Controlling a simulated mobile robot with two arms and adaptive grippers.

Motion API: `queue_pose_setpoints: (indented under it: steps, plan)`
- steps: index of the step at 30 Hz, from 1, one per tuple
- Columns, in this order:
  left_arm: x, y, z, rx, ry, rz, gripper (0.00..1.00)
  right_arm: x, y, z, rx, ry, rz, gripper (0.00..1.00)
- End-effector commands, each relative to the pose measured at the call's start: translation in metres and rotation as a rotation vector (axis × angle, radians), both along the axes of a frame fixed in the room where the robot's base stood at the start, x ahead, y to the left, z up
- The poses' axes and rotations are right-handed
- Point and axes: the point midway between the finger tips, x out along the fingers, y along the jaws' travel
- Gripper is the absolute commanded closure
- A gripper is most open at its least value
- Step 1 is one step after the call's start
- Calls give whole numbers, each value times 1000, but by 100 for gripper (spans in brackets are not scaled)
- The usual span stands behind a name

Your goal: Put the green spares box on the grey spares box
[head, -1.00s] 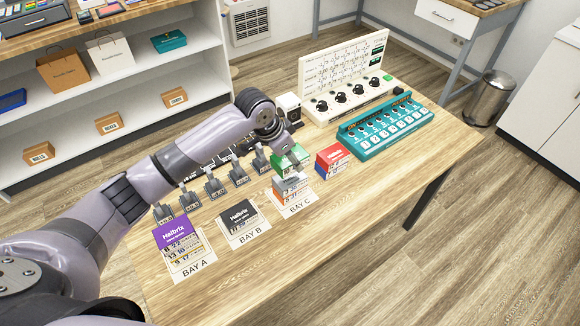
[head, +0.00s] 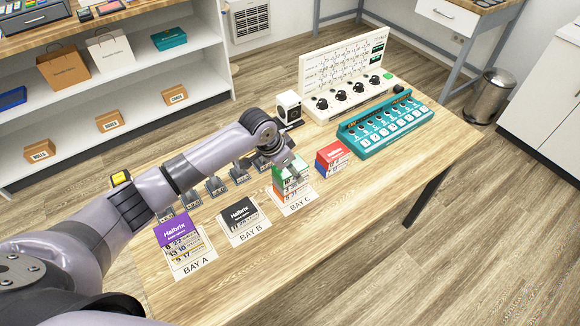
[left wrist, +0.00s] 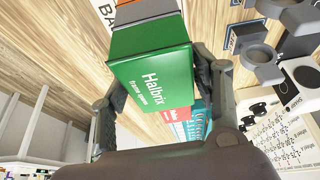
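The green spares box (head: 280,178) is at the top of the stack at BAY C. In the left wrist view its green lid (left wrist: 150,70) faces the camera. My left gripper (head: 291,170) comes down over it, with one finger on each side, and appears shut on it. Below the green box, grey (left wrist: 128,10) and orange show in the left wrist view; the grey spares box seems to be directly beneath, mostly hidden. I cannot tell whether the two boxes touch. An orange box (head: 297,201) is at the bottom of the stack. My right gripper is out of view.
A red-topped stack (head: 333,155) stands close to the right. A black-topped box (head: 239,212) is at BAY B and a purple-topped stack (head: 172,230) at BAY A. A teal key panel (head: 385,130) and a white dial console (head: 345,80) stand behind. The front table strip is clear.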

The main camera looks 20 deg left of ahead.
Motion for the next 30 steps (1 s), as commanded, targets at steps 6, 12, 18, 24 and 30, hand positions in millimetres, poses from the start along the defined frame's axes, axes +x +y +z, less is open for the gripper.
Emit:
queue_pose_setpoints:
  steps: [6, 12, 18, 24, 30]
  plan:
    - [0, 0, 0, 0, 0, 0, 30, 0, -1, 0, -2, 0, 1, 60]
    - [0, 0, 1, 1, -1, 0, 30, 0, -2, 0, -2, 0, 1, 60]
    - [-3, 4, 15, 0, -3, 1, 30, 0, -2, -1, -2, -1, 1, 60]
    - [-15, 14, 54, 2, -5, 0, 30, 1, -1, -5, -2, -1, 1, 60]
    - [-28, 23, 91, 0, -4, -1, 30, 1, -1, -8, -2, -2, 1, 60]
